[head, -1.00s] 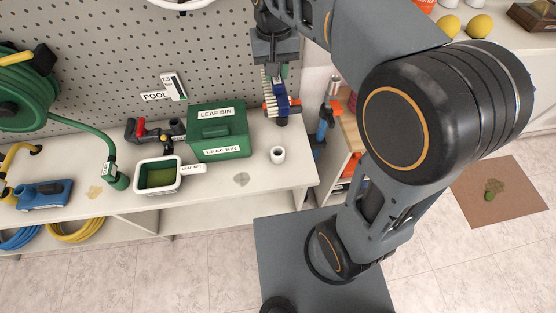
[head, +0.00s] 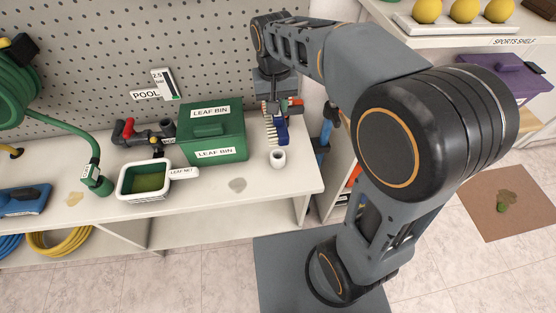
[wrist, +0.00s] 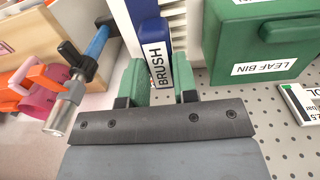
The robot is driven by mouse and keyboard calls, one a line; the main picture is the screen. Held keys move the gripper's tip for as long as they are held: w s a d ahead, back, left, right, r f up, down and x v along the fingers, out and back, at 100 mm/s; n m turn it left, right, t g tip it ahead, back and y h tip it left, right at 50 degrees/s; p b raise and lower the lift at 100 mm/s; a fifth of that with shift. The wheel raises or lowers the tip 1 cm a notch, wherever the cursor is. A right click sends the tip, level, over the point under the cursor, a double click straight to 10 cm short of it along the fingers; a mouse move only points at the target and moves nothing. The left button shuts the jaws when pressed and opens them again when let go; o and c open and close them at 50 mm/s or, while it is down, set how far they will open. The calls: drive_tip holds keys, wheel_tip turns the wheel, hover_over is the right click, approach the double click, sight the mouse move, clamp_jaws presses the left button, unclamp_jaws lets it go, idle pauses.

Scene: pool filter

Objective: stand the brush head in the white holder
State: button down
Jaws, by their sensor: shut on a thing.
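The brush head is a dark blue bar (head: 282,131) with white bristles on its left side in the head view. In the wrist view its blue body (wrist: 157,62) carries a BRUSH label. My gripper (wrist: 161,84) is shut on it, with one green finger on each side. The brush head hangs roughly upright. The white holder (head: 277,158) is a small round cup on the bench, just below and in front of the brush head's lower end. I cannot tell whether they touch. The holder does not show in the wrist view.
The green leaf bin (head: 213,135) stands close left of the brush head. A white leaf-net tray (head: 131,193) is farther left. A pegboard (head: 215,60) rises behind. Orange and blue tools (wrist: 75,85) show beside the brush in the wrist view.

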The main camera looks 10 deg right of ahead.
drive_tip(key=shift+f, duration=0.15)
idle(0.3)
drive_tip(key=shift+f+b, duration=1.9)
drive_tip(key=shift+f, duration=0.8)
drive_tip(key=shift+f+b, duration=1.55)
drive_tip(key=shift+f, duration=1.3)
drive_tip(key=c, duration=0.8)
unclamp_jaws()
drive_tip(key=shift+r, duration=0.15)
drive_tip(key=shift+r+p, duration=2.2)
drive_tip(key=shift+r, duration=0.2)
